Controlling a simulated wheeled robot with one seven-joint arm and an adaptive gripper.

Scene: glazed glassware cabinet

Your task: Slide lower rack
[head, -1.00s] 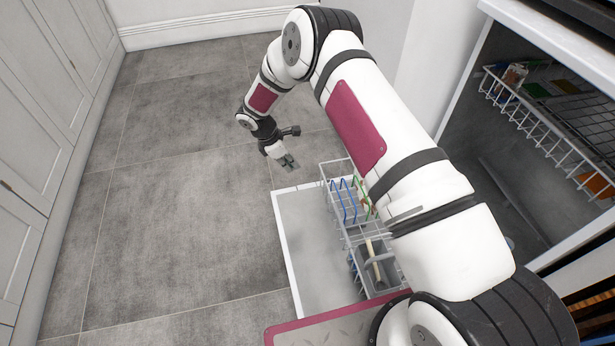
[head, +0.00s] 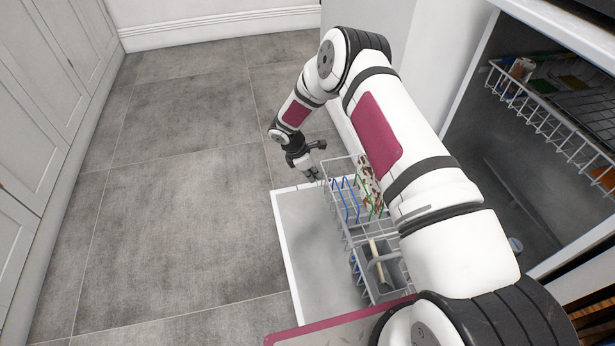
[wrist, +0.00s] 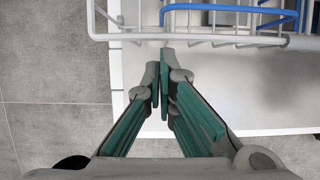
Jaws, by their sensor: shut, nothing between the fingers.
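The lower rack (head: 348,238) is a white wire basket with blue and green tines. It stands out over the lowered white door (head: 289,232), and my arm hides its right part. In the wrist view its white rim (wrist: 215,40) crosses the top. My gripper (head: 313,176) is at the rack's far left corner, shut and empty.
An upper wire rack (head: 550,112) with items sits inside the open cabinet at right. A patterned item (head: 368,182) and a grey basket (head: 378,275) are in the lower rack. Grey tiled floor (head: 180,210) is clear at left, up to white cabinet doors (head: 45,110).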

